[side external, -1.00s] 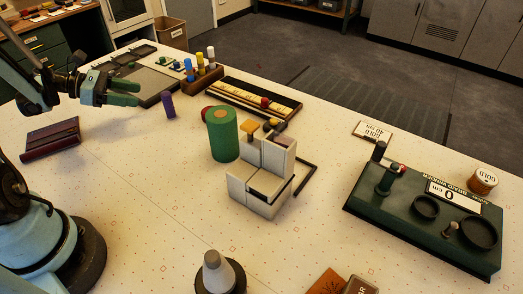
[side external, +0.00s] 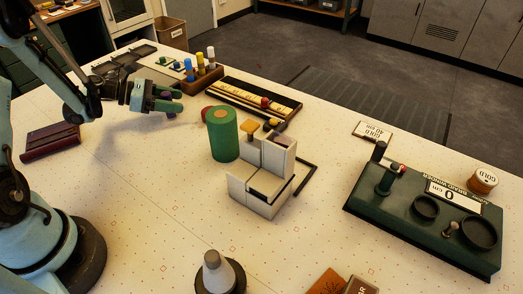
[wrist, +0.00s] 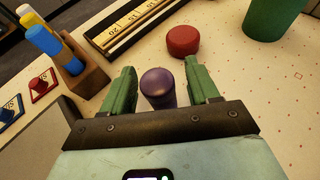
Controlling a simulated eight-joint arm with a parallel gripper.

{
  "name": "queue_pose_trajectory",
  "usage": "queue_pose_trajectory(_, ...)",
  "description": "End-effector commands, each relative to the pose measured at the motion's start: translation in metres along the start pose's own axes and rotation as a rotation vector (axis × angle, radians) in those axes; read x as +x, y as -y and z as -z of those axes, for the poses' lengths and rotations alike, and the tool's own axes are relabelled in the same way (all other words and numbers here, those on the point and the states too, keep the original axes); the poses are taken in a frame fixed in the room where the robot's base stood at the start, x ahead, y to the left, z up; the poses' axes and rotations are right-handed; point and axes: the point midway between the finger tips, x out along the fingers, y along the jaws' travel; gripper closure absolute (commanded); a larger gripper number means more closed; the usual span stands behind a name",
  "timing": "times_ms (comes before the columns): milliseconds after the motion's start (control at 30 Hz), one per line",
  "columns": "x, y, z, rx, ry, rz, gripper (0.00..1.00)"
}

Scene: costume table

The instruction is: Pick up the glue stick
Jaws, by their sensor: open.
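A purple cylinder, which I take for the glue stick (wrist: 158,88), stands upright on the table in the wrist view. My gripper (wrist: 160,70) is open, with one green finger on each side of it and a visible gap to each. The cylinder's lower part is hidden by the gripper body. In the side view my gripper (side external: 178,100) is low over the table at the back left, and its fingers mostly hide the cylinder.
A wooden rack (side external: 208,77) of blue, yellow and white sticks stands close behind. A ruler tray (side external: 255,98) lies to its right. A red round piece (wrist: 183,41) is just ahead of my fingers. A green cylinder (side external: 222,135) stands further right.

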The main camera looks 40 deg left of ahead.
Motion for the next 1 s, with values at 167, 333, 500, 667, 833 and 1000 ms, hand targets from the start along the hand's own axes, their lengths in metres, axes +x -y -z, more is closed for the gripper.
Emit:
queue_pose_trajectory(167,0.0053,0.0003,0.0001,0.001,0.000,0.001,0.40)
queue_pose_trajectory(333,0.0049,0.0003,0.0001,0.001,0.000,0.000,0.46)
queue_pose_trajectory(500,0.0048,0.0002,0.0000,0.001,0.000,0.000,0.72)
queue_pose_trajectory(667,0.0047,0.0002,0.0000,0.001,0.000,0.000,0.95)
queue_pose_trajectory(833,0.0046,0.0002,-0.0001,0.001,0.000,0.000,0.96)
queue_pose_trajectory(1000,0.0037,0.0001,-0.0023,0.001,0.000,0.000,0.96)
